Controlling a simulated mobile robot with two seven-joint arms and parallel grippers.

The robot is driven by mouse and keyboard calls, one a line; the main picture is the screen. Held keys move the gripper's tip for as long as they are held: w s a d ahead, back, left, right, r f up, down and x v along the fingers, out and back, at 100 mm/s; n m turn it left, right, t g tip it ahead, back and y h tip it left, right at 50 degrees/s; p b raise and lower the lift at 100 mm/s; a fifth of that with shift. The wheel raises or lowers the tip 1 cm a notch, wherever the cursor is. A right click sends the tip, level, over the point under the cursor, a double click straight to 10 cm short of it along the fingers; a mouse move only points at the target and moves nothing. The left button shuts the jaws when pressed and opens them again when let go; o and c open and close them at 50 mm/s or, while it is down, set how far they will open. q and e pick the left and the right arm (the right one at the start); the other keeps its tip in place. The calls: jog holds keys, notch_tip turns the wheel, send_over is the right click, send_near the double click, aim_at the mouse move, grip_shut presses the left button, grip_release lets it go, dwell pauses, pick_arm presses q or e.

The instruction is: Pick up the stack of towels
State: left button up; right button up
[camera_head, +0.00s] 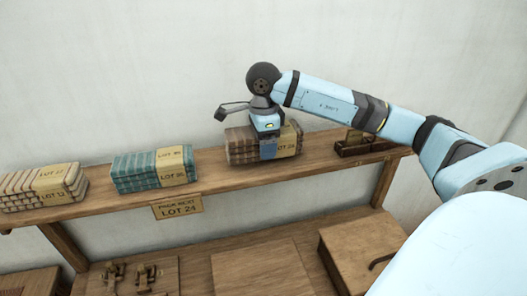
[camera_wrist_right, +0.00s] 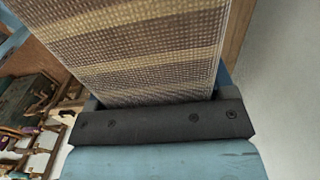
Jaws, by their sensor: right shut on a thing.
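A brown, checked stack of towels (camera_head: 240,146) with a tan band marked LOT 24 sits at the right part of the wooden shelf (camera_head: 215,178). My right gripper (camera_head: 268,146) points down over this stack and is shut on it; its front finger covers part of the band. I cannot tell whether the stack touches the shelf or is slightly raised. In the right wrist view the woven brown and tan cloth (camera_wrist_right: 150,50) fills the space between the blue fingers, close against the dark palm (camera_wrist_right: 155,122). My left gripper is not in view.
A teal stack (camera_head: 135,171) and a beige stack (camera_head: 30,190) lie further left on the shelf. A LOT 24 sign (camera_head: 178,208) hangs from its front edge. A wooden block-like item (camera_head: 355,145) stands right of the held stack. A lower bench holds a wooden box (camera_head: 350,245).

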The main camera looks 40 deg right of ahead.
notch_tip(320, 180, up, 17)
dwell(0.4)
